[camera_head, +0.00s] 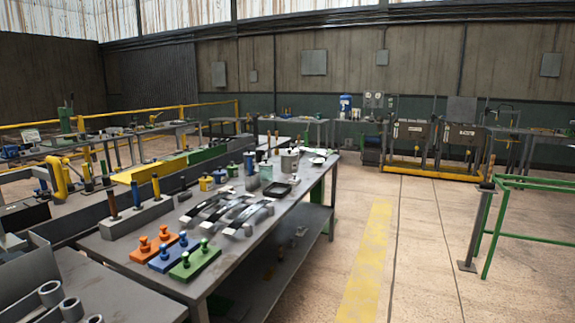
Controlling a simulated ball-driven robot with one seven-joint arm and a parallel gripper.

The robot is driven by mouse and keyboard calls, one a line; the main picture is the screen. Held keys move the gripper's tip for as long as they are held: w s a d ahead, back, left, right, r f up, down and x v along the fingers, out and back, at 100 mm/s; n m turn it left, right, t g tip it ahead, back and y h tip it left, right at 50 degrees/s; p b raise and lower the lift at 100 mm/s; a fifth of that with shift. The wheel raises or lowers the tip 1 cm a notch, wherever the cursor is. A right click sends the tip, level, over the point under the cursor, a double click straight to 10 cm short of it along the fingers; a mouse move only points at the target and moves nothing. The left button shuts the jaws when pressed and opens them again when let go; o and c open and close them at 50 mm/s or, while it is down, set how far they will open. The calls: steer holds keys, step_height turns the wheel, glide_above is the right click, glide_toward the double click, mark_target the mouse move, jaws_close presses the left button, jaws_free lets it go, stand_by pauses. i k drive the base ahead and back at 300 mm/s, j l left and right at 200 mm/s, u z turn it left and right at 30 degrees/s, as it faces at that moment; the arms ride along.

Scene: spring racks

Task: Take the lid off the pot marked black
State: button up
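A long grey workbench (163,254) stands left of centre. Near its far end are a grey cylindrical pot (290,162) and a grey-green pot (265,173). Smaller coloured containers stand left of them: yellow (206,183), blue (220,176), green (232,170) and dark blue (249,163). I cannot make out a black marking on any of them at this size, nor tell for certain which wear lids. My gripper is not in view.
A black tray (276,189) lies near the pots. Curved metal springs (243,217) and orange (151,246), blue (174,253) and green (195,262) peg blocks are nearer. The floor right of the bench is open, up to a green rail frame (500,213) and a dark post (478,227).

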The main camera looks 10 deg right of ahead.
mark_target(289, 155)
steer(key=i+l+z, duration=0.4)
steer(key=i, duration=0.15)
steer(key=i+z, duration=0.4)
steer(key=i+l+z, duration=0.1)
steer(key=i, duration=1.75)
steer(key=i+l+u, duration=0.1)
steer(key=i+u, duration=0.4)
steer(key=i+l+u, duration=0.3)
steer(key=i+u, duration=0.2)
steer(key=i+l+u, duration=0.35)
steer(key=u, duration=0.15)
steer(key=l, duration=0.1)
